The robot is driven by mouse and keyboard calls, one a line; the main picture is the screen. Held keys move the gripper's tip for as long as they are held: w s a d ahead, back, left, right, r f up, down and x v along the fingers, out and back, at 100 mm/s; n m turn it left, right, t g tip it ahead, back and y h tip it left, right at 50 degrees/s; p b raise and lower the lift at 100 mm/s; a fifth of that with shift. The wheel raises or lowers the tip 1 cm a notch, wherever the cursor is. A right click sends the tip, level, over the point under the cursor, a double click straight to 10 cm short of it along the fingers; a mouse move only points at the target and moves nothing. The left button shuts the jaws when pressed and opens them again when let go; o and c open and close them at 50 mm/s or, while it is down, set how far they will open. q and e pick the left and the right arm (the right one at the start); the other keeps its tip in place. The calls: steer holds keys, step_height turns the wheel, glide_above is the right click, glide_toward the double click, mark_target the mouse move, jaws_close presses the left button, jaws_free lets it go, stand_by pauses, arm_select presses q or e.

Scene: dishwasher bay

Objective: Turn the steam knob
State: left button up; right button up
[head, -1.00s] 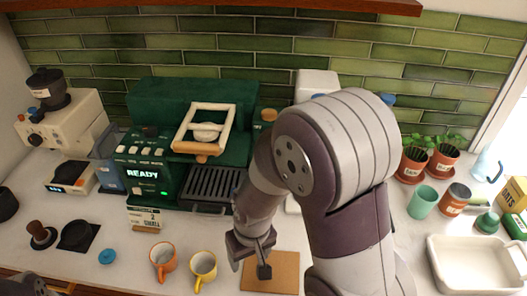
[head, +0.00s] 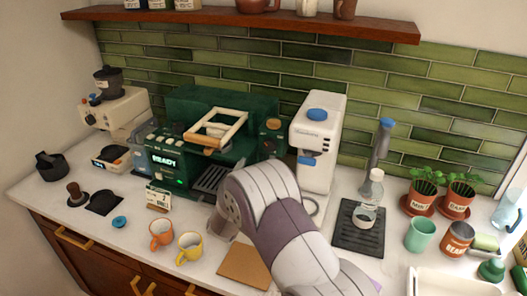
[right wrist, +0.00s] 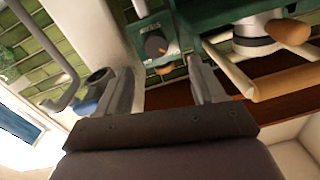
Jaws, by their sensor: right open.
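The dark round steam knob (right wrist: 155,45) with an orange mark sits on a green panel in the right wrist view. It belongs to the green espresso machine (head: 215,105), whose display reads READY in the head view. My right gripper (right wrist: 163,72) is open and empty. Its two fingers point toward the panel, and the knob shows between them, a little beyond the tips, with no contact visible. In the head view my right arm hides its gripper. My left gripper is not in view.
A white dispenser (head: 318,140) stands right of the machine. A portafilter with a wooden handle (right wrist: 285,32) is close to the right finger in the wrist view. Orange (head: 161,233) and yellow (head: 190,246) mugs and a tan board (head: 245,262) lie in front.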

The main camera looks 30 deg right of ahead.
mark_target(269, 148)
steer(key=w+d, duration=0.1)
steer(key=d, duration=0.1)
steer(key=w+d+p, duration=0.1)
steer(key=w+d+r+p, duration=0.1)
steer(key=d, duration=0.1)
steer(key=shift+w+d, duration=0.1)
steer(key=shift+d, duration=0.2)
steer(key=w, duration=0.1)
steer(key=w+d, duration=0.2)
steer(key=shift+f, duration=0.35)
steer(key=shift+s+r, duration=0.1)
steer(key=shift+s, duration=0.1)
steer(key=shift+c, duration=1.2)
steer(key=c, duration=0.8)
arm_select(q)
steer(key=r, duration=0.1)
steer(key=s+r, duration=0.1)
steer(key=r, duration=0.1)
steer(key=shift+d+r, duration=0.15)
